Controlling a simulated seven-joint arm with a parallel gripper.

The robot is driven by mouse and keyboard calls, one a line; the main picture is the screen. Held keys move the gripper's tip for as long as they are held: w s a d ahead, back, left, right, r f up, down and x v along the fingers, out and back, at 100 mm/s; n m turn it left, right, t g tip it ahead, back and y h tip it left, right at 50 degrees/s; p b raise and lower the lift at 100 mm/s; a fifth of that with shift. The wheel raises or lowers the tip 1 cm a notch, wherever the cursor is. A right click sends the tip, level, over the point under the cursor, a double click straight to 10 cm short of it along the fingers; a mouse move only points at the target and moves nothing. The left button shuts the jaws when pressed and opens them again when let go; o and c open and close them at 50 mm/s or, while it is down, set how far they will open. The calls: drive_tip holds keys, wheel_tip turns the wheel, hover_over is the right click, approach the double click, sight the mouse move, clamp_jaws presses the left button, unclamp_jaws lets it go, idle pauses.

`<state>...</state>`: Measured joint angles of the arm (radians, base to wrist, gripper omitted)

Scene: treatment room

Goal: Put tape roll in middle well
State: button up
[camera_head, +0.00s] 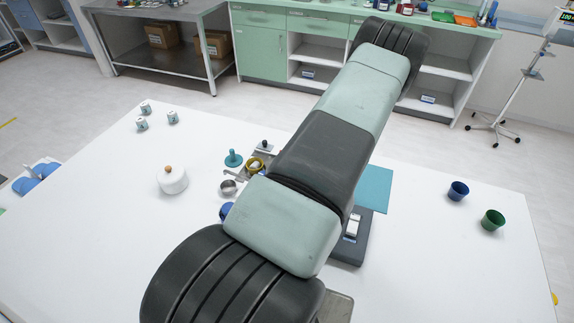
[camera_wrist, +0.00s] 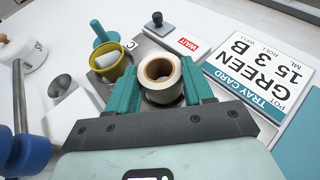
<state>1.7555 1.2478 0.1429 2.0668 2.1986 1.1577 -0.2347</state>
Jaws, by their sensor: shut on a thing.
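My gripper (camera_wrist: 161,84) is shut on a cream tape roll (camera_wrist: 174,95) with a brown inner core, its hole facing the wrist camera. The teal fingers press on its left and right sides. I cannot tell whether the roll touches the tray. The middle well is not distinguishable; my gripper and the roll cover that part. A yellow cup (camera_wrist: 106,68) with a white item inside is left of the roll. In the head view my arm hides the gripper and roll.
A tray card (camera_wrist: 262,72) reads GREEN, 15, 3, B.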

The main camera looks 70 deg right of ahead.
drive_tip(key=shift+f, duration=0.6)
idle(0.3)
drive_tip(key=o, duration=0.7)
drive_tip(key=shift+o, duration=0.2)
drive_tip(key=shift+s, duration=0.1)
drive_tip(key=shift+v, duration=5.45)
drive_tip(key=shift+r, duration=0.1)
